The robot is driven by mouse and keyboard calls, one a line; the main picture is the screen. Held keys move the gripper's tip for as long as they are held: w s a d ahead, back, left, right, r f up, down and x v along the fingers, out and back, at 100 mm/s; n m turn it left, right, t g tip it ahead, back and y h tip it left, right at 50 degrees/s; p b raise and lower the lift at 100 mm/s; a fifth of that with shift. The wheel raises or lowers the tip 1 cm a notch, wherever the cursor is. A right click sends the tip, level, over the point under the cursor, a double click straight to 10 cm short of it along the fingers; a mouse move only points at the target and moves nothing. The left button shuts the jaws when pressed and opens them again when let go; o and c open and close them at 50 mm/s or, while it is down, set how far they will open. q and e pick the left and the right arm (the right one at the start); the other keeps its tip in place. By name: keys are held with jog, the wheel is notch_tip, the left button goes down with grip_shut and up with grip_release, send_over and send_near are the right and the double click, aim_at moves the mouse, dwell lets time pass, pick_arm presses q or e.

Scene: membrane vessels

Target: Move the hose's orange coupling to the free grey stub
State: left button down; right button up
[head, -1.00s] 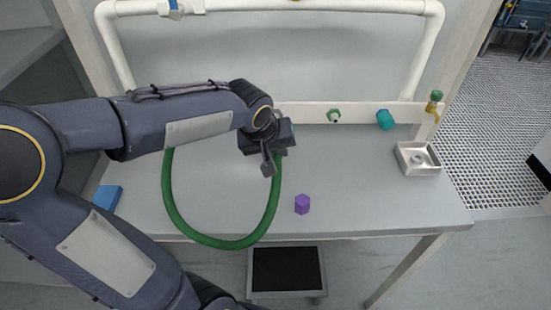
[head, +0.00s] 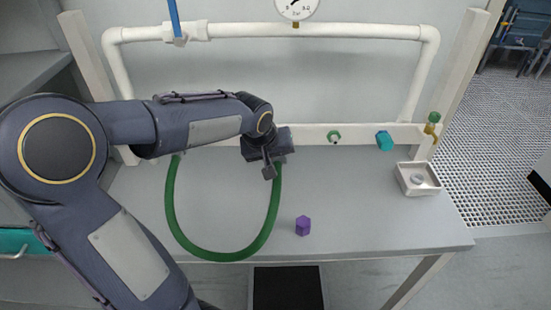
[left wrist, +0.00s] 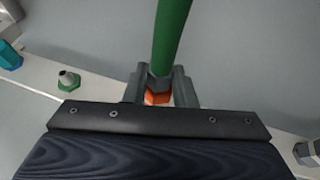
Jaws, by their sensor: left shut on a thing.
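My left gripper (head: 271,168) is shut on the hose's orange coupling (left wrist: 157,98), which shows between the fingers in the left wrist view. The green hose (head: 225,256) runs from it in a hanging loop past the table's front edge and back up to the left, where my arm hides its other end. A grey stub with a green hex collar (head: 334,137) sits bare on the white rail, right of the gripper; it also shows in the left wrist view (left wrist: 68,80). Another grey fitting (left wrist: 309,151) is partly cut off at that view's right edge. My right gripper is out of view.
A teal cap (head: 384,141) is on the rail (head: 358,134). A metal tray (head: 418,180) and a brass valve with a green knob (head: 433,124) are at the right. A purple hex piece (head: 303,226) stands near the front edge. The table's middle right is clear.

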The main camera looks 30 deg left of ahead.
pick_arm(q)
jog(key=shift+w+a, duration=0.35)
jog(key=shift+w, duration=0.2)
jog(key=shift+w+a, duration=0.3)
jog(key=shift+w, duration=0.25)
dwell(0.5)
jog(key=c, duration=1.1)
grip_release()
jog(key=v, duration=0.8)
jog(key=s+d+f+m+h, duration=0.1)
jog(key=s+d+f, duration=0.1)
jog(key=s, duration=0.5)
jog(key=s+d+f+m+h, duration=0.1)
jog(key=s+d+f+m, duration=0.1)
jog(key=s+d, duration=0.2)
jog(key=s+d+f+m+h, duration=0.1)
jog(key=s+d+f+m, duration=0.1)
jog(key=s, duration=0.8)
jog(key=shift+s+d+f+h, duration=0.2)
jog(key=shift+d+f+h, duration=0.2)
jog(key=shift+d, duration=0.4)
